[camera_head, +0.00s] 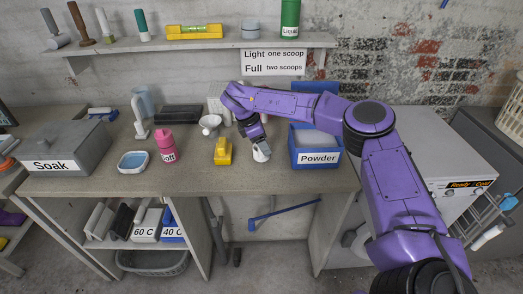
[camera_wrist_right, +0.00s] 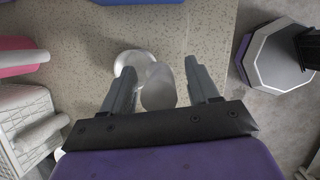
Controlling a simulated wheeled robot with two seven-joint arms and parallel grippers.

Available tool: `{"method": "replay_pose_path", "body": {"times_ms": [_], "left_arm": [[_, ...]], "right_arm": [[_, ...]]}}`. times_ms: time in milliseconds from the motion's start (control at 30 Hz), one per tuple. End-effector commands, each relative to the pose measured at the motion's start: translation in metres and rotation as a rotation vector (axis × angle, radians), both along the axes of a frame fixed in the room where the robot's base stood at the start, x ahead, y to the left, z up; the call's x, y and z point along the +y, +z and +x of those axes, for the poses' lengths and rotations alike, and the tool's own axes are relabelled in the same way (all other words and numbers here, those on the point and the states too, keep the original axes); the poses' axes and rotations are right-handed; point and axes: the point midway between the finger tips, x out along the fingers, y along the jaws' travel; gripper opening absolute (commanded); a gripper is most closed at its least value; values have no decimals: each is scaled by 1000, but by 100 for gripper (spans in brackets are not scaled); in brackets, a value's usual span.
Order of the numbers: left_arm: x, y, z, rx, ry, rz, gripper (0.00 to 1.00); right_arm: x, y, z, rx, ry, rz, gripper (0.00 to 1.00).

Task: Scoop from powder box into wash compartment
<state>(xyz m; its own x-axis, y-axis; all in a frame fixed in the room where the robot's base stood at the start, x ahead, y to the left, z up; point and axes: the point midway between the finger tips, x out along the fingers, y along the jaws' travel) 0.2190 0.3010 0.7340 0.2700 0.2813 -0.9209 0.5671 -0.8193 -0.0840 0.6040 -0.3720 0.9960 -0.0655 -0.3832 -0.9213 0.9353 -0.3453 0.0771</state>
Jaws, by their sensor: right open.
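The blue powder box (camera_head: 317,158), labelled "Powder", stands on the bench with its lid raised at the back and pale powder inside. My right gripper (camera_head: 259,146) points down at the bench just left of the box. It is open around a white rounded piece, apparently the scoop (camera_head: 261,153). In the right wrist view this piece (camera_wrist_right: 159,88) lies between the two fingers, with a gap on each side. The wash compartment is hard to make out; the white washing machine (camera_head: 455,160) with a "Ready / Cold" panel stands at the right. My left gripper is not in view.
A yellow bottle (camera_head: 222,152), a pink "Soft" bottle (camera_head: 166,146), a blue-rimmed dish (camera_head: 133,161) and a grey "Soak" box (camera_head: 62,148) stand to the left. The shelf sign (camera_head: 273,62) reads "Light one scoop, Full two scoops". The bench front near my gripper is clear.

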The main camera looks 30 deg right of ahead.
Motion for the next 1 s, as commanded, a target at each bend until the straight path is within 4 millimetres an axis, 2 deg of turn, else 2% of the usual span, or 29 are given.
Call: {"method": "replay_pose_path", "body": {"times_ms": [167,267,300,367,633,767,900,1000], "left_arm": [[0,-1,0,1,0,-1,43],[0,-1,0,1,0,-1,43],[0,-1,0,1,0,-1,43],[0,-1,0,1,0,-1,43],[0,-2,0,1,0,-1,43],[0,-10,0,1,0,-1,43],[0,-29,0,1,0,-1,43],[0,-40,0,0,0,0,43]], "right_arm": [[0,-1,0,-1,0,0,60],[0,-1,0,-1,0,0,31],[0,-1,0,-1,0,0,18],[0,-1,0,-1,0,0,0],[0,0,0,-1,0,0,0],[0,7,1,-4,-1,0,0],[2,31,-1,-8,1,0,0],[18,57,-17,-9,4,0,0]]}}
